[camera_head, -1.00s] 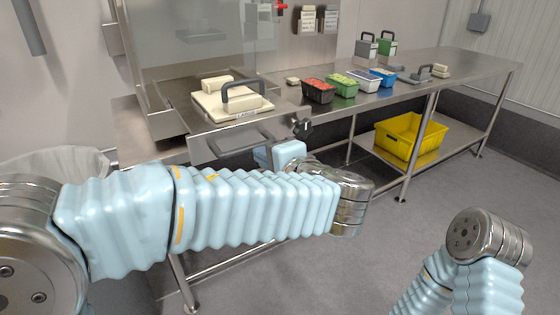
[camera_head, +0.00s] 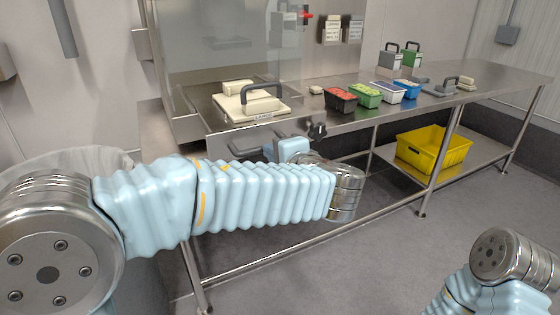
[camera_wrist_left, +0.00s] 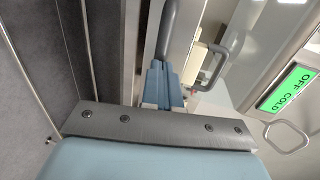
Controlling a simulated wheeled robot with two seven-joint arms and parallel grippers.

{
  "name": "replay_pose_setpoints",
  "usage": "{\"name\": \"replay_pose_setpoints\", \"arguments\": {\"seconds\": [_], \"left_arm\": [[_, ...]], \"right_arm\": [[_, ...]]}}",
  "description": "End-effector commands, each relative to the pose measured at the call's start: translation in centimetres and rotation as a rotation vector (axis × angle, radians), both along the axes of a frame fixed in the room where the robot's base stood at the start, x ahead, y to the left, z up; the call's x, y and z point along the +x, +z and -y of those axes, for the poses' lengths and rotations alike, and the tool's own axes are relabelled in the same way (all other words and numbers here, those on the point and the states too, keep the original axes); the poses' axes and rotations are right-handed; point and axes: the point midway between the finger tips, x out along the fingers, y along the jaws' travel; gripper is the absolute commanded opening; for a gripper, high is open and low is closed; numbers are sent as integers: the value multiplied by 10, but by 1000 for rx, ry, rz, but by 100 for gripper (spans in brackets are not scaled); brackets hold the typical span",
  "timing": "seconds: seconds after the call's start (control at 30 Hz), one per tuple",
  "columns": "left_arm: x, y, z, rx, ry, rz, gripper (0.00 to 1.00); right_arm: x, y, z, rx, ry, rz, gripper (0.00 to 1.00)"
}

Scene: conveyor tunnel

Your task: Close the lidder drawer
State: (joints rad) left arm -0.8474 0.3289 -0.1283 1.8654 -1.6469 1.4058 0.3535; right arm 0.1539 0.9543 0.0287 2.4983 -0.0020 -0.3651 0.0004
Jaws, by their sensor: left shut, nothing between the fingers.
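The lidder drawer (camera_head: 228,143) is a steel tray standing out from the machine at the left end of the bench. A cream plate (camera_head: 240,106) with a dark grey handle lies on it. My left gripper (camera_head: 289,149) is at the drawer's front, partly hidden by my own wrist. In the left wrist view its blue fingers (camera_wrist_left: 160,72) are together and empty, close to a grey bar (camera_wrist_left: 172,32) at the drawer front. I cannot tell whether they touch it. My right arm shows at the bottom right, its gripper out of view.
A black knob (camera_head: 317,131) is just right of my left gripper. Food tubs (camera_head: 341,101) stand along the bench, and a yellow crate (camera_head: 430,156) sits on the lower shelf. A green display (camera_wrist_left: 287,90) shows in the left wrist view. The floor in front is clear.

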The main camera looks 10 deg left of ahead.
Motion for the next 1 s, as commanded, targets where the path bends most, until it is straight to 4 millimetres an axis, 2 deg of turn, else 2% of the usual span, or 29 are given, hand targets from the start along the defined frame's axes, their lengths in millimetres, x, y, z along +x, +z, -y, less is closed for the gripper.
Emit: {"name": "replay_pose_setpoints", "arguments": {"seconds": [0.4, 0.6, 0.8, 1.0], "left_arm": [[84, -2, -63, 1, 7, -1, 0], [116, -1, -86, 1, 4, 0, 0], [136, 0, -100, 0, 3, 0, 0], [144, 0, -105, 2, 2, -1, 0]], "right_arm": [[2, -17, 5, -8, -8, 3, 70], [2, -18, 5, -8, -9, 4, 70], [2, -17, 5, -8, -9, 4, 70], [2, -17, 5, -8, -9, 4, 70]]}}
